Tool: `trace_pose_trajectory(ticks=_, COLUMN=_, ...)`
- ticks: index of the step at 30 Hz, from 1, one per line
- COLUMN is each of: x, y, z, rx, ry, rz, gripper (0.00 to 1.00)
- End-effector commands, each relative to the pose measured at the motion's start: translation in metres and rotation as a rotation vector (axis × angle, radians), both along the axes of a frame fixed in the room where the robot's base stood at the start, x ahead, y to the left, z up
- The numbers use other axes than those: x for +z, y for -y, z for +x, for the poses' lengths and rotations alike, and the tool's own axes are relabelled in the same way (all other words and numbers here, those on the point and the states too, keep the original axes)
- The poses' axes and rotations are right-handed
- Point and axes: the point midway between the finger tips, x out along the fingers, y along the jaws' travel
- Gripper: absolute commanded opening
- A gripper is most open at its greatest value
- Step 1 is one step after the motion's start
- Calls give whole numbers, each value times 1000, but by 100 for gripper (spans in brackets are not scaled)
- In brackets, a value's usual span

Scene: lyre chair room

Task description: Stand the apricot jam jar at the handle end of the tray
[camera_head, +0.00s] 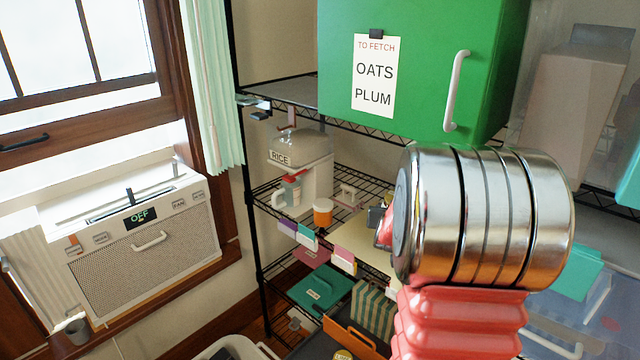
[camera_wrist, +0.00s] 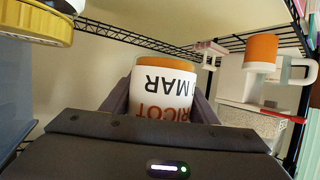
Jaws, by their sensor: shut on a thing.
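In the wrist view my gripper (camera_wrist: 163,98) is shut on the apricot jam jar (camera_wrist: 166,76). The jar has an orange body and a white label whose letters show upside down, with "RICOT" and "MAR" readable. A grey finger presses each side of it, and its near part is hidden by the gripper body. In the head view my arm hides the jar and most of the gripper. A pale flat surface (camera_head: 346,226) lies on the middle shelf left of my arm. I cannot tell whether it is the tray, and no handle end shows clearly.
A black wire rack holds a rice container (camera_head: 302,160), an orange jar (camera_head: 323,213) and small coloured cards (camera_head: 343,258). An orange box (camera_head: 352,338) sits lower. A window air conditioner (camera_head: 150,245) is at left.

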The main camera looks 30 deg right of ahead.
Motion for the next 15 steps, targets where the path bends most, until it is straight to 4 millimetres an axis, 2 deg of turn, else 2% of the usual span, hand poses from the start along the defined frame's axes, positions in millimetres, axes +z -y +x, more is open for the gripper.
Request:
trace_pose_trajectory(ticks=10, x=5, y=0, z=1, rx=-4, ry=2, rz=-3, gripper=18)
trace_pose_trajectory(ticks=12, x=-2, y=-11, z=1, rx=14, ry=0, rz=0, gripper=18)
trace_pose_trajectory(ticks=15, x=-8, y=-34, z=13, rx=58, ry=1, rz=0, gripper=18)
